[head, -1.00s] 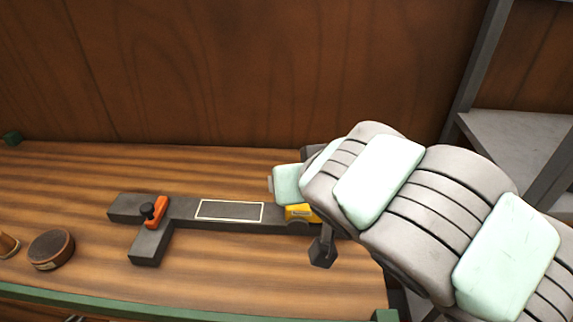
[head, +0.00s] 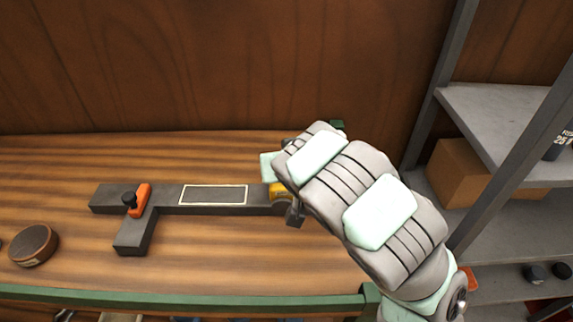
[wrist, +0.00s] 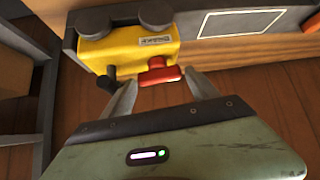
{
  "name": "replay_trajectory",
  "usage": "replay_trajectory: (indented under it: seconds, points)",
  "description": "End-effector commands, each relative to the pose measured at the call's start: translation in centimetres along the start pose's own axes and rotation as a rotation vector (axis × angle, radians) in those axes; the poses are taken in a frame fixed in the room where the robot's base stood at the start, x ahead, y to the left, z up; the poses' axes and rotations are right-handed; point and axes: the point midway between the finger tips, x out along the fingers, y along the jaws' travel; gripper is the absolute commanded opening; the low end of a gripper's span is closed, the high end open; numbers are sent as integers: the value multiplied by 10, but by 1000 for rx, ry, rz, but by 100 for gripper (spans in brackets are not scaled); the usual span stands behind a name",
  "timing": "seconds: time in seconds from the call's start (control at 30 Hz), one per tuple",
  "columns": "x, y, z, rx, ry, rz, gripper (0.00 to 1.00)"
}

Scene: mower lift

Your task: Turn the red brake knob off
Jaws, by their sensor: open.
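The red brake knob (wrist: 160,71) sits on the lower front of a yellow box (wrist: 130,50) in the wrist view. My gripper (wrist: 162,88) is open, with one finger on either side of the knob and a gap on both sides; contact cannot be seen. A black lever (wrist: 107,84) hangs from the box, left of the left finger. In the head view the yellow box (head: 279,193) is mostly hidden behind my arm at the right end of a dark bar (head: 170,208); the knob and my fingers are hidden there.
An orange clamp with a black knob (head: 138,199) sits at the bar's left end. A round brown tin (head: 34,245) stands on the wooden bench (head: 215,265). Grey shelves (head: 490,220) with a cardboard box (head: 462,177) stand at the right. The bench front is clear.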

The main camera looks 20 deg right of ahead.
Motion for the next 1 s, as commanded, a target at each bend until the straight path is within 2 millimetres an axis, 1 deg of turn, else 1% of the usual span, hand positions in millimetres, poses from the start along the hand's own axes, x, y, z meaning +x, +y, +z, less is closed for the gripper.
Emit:
replay_trajectory:
  seconds: [0.23,0.27,0.83,1.0]
  points:
    - [1,0,0,0,-1,0,69]
    - [1,0,0,0,0,0,67]
    - [1,0,0,0,-1,-1,21]
    - [1,0,0,-4,-1,-6,20]
